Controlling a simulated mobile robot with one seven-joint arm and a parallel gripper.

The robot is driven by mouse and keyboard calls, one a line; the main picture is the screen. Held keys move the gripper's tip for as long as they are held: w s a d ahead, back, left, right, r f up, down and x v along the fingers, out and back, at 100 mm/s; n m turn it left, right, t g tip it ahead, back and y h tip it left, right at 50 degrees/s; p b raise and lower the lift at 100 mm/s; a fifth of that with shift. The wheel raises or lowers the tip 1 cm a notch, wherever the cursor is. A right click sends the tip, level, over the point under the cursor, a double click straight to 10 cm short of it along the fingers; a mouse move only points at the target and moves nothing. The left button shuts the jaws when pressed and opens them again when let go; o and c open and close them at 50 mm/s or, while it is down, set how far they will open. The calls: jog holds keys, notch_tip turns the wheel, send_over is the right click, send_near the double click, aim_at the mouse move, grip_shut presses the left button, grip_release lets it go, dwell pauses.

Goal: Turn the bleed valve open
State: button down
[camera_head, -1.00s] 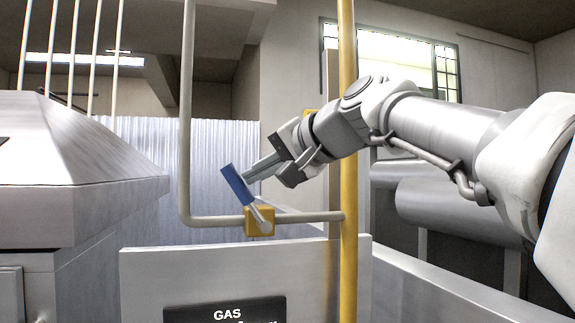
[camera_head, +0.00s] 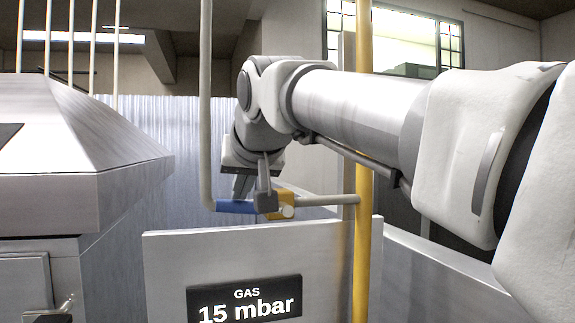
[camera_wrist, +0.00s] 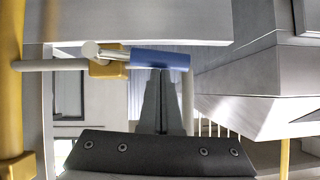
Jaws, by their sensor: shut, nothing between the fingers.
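The bleed valve has a yellow body (camera_head: 287,206) on a thin grey pipe (camera_head: 325,200) and a blue-gripped lever (camera_head: 233,207). In the head view the lever lies level, pointing left, about in line with the pipe. The wrist view shows the blue lever (camera_wrist: 160,60) and the yellow valve body (camera_wrist: 108,67) with its pale pivot. My gripper (camera_head: 252,203) is at the lever from above in the head view. In the wrist view its fingers (camera_wrist: 161,73) are together and empty, with their tips at the lever's edge. Whether they touch it is unclear.
A yellow vertical pipe (camera_head: 363,120) stands right of the valve, and a grey vertical pipe (camera_head: 206,100) stands left. A pale panel (camera_head: 170,265) with a black sign (camera_head: 244,299) reading "GAS 15 mbar" is below. A metal hood (camera_head: 90,150) is at left.

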jog(key=shift+a+f, duration=0.1)
jog(key=shift+f, duration=0.4)
jog(key=shift+r, duration=0.1)
dwell(0.4)
